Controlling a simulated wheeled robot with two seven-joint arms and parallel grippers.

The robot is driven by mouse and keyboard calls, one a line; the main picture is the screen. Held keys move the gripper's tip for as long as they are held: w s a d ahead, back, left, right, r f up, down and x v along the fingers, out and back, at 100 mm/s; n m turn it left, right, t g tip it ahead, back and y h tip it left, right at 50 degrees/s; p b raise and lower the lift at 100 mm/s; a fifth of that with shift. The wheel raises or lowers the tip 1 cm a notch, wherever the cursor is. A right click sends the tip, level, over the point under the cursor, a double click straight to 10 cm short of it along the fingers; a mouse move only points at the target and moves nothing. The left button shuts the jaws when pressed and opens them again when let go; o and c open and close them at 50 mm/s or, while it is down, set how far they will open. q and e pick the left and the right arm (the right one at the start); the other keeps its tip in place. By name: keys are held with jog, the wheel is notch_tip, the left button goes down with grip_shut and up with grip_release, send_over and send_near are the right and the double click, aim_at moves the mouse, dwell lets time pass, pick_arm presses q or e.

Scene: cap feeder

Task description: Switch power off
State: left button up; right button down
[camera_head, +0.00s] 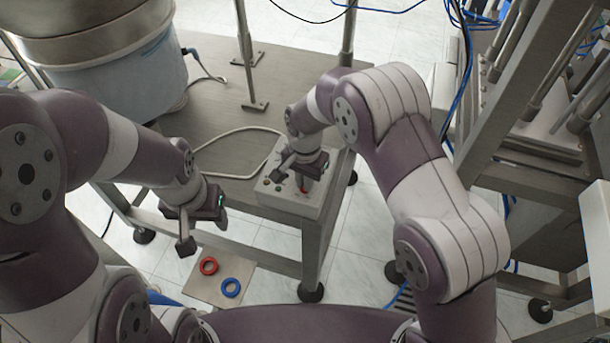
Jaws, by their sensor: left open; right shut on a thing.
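The control box (292,203), a light grey box with small buttons on its sloped face, sits at the near corner of the metal table. My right gripper (301,181) is over the box, pointing down at its face. It is shut on a small part there, likely the power switch, which the gripper mostly hides. I cannot tell the switch's position. My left gripper (190,232) is open and empty, left of the box and in front of the table's near edge.
A large round feeder bowl (115,75) stands on the metal table (215,120) at upper left. A grey cable (225,135) runs across the table. A small board with a red ring (208,266) and a blue ring (231,288) lies low in front. A metal frame (500,120) stands at right.

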jog(key=n+p, duration=0.1)
jog(key=n, duration=0.3)
jog(key=shift+r+p, duration=0.15)
jog(key=shift+p, duration=0.15)
jog(key=shift+n+p, duration=0.4)
jog(key=shift+n, duration=1.7)
jog(key=c, duration=1.2)
grip_release()
notch_tip(320, 180, up, 12)
jog(key=shift+r, duration=0.25)
